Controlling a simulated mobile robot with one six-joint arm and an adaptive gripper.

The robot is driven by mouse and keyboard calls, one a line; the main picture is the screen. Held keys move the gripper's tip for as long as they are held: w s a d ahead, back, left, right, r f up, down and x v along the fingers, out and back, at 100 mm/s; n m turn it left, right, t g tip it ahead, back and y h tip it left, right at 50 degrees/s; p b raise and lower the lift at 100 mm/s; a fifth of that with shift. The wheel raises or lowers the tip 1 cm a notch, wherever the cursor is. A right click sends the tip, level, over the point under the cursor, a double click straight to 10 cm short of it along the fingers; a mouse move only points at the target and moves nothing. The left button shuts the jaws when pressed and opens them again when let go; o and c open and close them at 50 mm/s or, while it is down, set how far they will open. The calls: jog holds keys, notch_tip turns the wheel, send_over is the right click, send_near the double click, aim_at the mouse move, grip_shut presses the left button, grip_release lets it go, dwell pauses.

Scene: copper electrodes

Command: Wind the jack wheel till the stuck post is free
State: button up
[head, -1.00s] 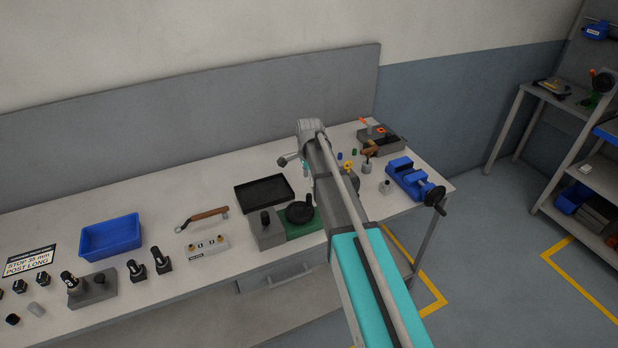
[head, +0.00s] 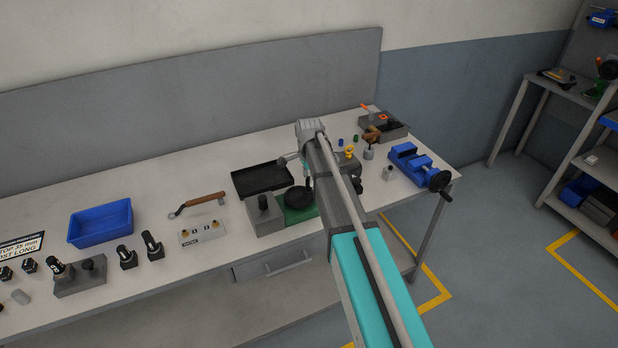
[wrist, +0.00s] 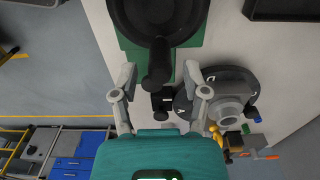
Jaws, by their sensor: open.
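The jack has a black wheel (head: 299,198) on a green base (head: 301,214), joined to a grey block (head: 264,224) with a dark-topped post (head: 263,203) standing in it. In the wrist view the wheel (wrist: 150,22) fills the top, and its black handle (wrist: 158,65) points toward me. My gripper (wrist: 158,76) is open, one finger on each side of the handle in the picture. I see no clear contact, and the depth between them is hard to judge. The post is out of the wrist view. In the head view my arm hides most of the gripper.
A black tray (head: 241,188) lies behind the jack. A wrench (head: 196,203), a numbered block (head: 202,233) and a blue bin (head: 74,237) are to the left. A blue vise (head: 405,152) and small parts are to the right, by the bench end.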

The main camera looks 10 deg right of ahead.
jog(key=shift+f, duration=0.5)
jog(key=shift+f+b, duration=0.35)
jog(key=shift+b, duration=0.15)
grip_shut()
